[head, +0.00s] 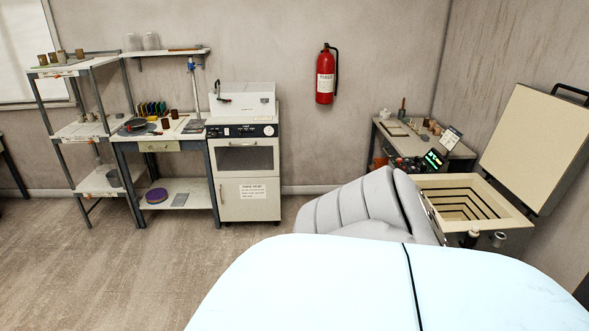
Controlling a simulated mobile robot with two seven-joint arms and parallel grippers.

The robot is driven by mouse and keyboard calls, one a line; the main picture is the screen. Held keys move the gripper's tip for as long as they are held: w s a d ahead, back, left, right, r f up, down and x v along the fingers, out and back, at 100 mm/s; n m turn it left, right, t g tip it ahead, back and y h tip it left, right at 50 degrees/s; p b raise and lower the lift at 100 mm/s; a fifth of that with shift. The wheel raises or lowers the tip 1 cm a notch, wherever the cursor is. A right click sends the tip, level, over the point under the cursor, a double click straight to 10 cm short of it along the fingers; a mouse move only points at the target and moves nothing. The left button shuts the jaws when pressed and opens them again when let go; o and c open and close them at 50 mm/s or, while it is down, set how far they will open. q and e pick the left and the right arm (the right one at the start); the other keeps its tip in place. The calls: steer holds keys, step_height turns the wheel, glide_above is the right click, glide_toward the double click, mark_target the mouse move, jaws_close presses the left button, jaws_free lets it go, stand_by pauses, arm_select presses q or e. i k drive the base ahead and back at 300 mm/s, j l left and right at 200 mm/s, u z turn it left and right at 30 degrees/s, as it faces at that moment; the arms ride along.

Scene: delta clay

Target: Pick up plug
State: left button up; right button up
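I cannot make out a plug anywhere in the head view. Small items stand on the shelves, the workbench and the far right table, but they are too small to tell whether one is a plug. Neither of my grippers shows in this view.
An open kiln (513,217) with a raised lid (533,148) stands at right. Behind it is a cluttered table (456,150). A cabinet oven (247,158), workbench (163,145) and shelf rack (77,64) line the back wall. A fire extinguisher (325,76) hangs there. The left floor (110,270) is clear.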

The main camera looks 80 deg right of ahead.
mark_target(474, 232)
steer(key=z, duration=3.85)
steer(key=i+l, duration=0.25)
steer(key=i, duration=0.3)
steer(key=i+l, duration=0.25)
steer(key=i, duration=0.25)
steer(key=i+l+u, duration=0.1)
steer(key=i+l, duration=0.15)
steer(key=i, duration=0.3)
steer(key=i+l, duration=0.3)
steer(key=i, duration=0.2)
